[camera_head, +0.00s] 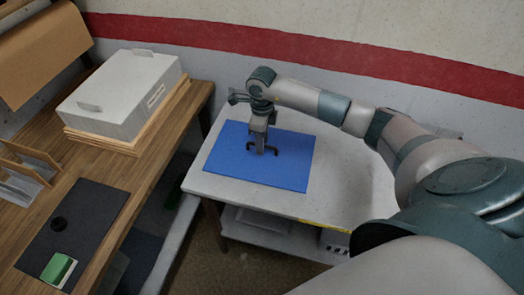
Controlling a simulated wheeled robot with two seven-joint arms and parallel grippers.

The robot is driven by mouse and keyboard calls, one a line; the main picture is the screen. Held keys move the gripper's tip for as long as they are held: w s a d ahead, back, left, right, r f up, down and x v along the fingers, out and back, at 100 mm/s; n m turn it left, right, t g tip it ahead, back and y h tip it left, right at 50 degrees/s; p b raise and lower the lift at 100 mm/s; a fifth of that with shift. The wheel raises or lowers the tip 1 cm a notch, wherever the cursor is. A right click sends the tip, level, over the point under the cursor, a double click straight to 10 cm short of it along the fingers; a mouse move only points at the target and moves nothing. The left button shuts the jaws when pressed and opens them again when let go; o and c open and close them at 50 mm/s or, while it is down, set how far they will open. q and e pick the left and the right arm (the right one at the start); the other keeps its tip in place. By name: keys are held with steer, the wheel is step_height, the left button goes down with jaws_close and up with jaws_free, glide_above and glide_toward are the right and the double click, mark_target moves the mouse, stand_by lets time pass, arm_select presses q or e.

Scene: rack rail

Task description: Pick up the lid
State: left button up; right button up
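A flat blue rectangular panel (228,166), which looks like the lid, lies on a white table (350,190). A dark handle (276,150) shows near its middle. My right gripper (261,150) points down over the panel, right at the handle, and hides part of it. The fingers are too small in the picture to tell whether they are closed on the handle. The panel appears to lie flat on the table. My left gripper is not in view.
A wooden bench (165,135) on the left bears a white box (125,92) with end handles on a wooden base. A wall stands behind the table.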

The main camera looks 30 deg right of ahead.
stand_by(0.3)
jaws_close()
stand_by(1.3)
